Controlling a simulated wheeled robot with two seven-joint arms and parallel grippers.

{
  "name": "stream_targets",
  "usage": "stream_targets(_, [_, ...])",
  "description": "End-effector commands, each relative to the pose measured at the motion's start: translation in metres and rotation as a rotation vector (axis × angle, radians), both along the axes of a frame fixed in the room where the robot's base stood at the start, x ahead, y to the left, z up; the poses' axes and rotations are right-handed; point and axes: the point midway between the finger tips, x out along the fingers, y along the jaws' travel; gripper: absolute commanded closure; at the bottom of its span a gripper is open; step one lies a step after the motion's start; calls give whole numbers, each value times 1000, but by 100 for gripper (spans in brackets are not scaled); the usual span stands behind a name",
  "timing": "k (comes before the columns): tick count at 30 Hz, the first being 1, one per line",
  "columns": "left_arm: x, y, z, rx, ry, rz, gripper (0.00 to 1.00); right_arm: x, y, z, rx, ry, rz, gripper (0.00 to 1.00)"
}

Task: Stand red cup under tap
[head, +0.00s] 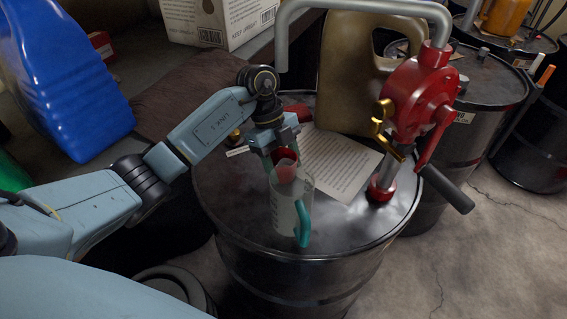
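The tap is a red hand pump (421,95) with a grey pipe whose spout (282,55) bends down at the left, beyond my gripper. Part of another red object (299,113) shows behind the gripper. My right gripper is out of view.
A printed sheet (340,163) lies on the black drum's top (235,205), left of the pump base. A tan jerrycan (347,85) stands behind. A blue jug (65,90) is at the left.

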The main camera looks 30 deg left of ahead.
Motion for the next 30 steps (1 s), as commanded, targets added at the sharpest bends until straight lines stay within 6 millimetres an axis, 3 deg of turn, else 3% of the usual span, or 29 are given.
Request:
stream_targets(5, [0,0,-2,1,1,1,68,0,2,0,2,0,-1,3])
stream_targets(6, [0,0,-2,1,1,1,43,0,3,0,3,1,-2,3])
stream_targets(11, [0,0,-2,1,1,0,22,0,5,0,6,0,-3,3])
stream_targets(22, [1,2,5,0,-2,1,22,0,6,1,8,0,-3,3])
stream_targets(30, [8,21,52,4,-5,2,22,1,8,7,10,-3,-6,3])
